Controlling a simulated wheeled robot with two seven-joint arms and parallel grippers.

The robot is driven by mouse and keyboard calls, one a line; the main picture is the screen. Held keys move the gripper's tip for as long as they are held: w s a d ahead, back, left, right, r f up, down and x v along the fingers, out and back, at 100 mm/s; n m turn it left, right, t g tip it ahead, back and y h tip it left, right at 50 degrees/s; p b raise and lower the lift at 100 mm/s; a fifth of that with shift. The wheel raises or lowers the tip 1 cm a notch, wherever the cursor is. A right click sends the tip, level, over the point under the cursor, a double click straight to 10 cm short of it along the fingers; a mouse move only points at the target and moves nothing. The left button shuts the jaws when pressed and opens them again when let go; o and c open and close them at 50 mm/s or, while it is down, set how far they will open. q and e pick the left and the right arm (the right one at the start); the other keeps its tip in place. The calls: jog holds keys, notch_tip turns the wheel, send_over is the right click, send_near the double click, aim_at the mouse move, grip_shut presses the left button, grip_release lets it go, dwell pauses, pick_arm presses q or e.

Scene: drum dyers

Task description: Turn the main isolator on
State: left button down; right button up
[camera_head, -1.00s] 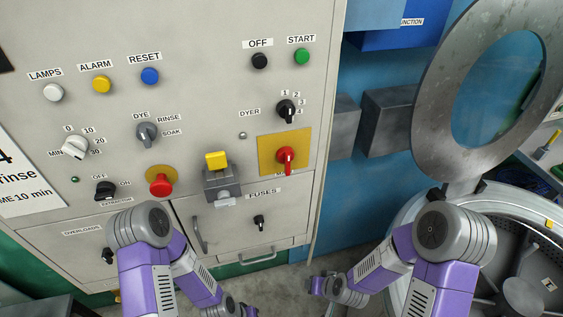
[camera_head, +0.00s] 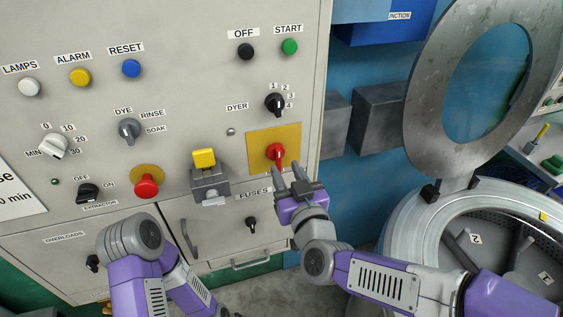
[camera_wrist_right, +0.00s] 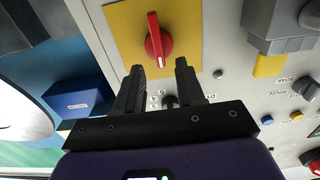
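The main isolator is a red rotary knob (camera_head: 276,153) on a yellow plate (camera_head: 258,140), on the right part of the grey control panel. Its handle stands about upright. My right gripper (camera_head: 288,171) is open and empty, with its fingertips just below and slightly right of the knob. The plate's lower label is hidden by the gripper. My left arm is low at the left, its gripper out of frame.
A grey box with a yellow part (camera_head: 204,158) protrudes left of the plate. A red mushroom button (camera_head: 146,185) is further left. The dyer selector (camera_head: 275,104) sits above. A handle (camera_head: 250,260) is below. The open drum (camera_head: 430,217) stands at right.

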aim_at(279, 157)
jog(key=shift+x, duration=2.15)
jog(key=shift+c, duration=0.4)
grip_shut()
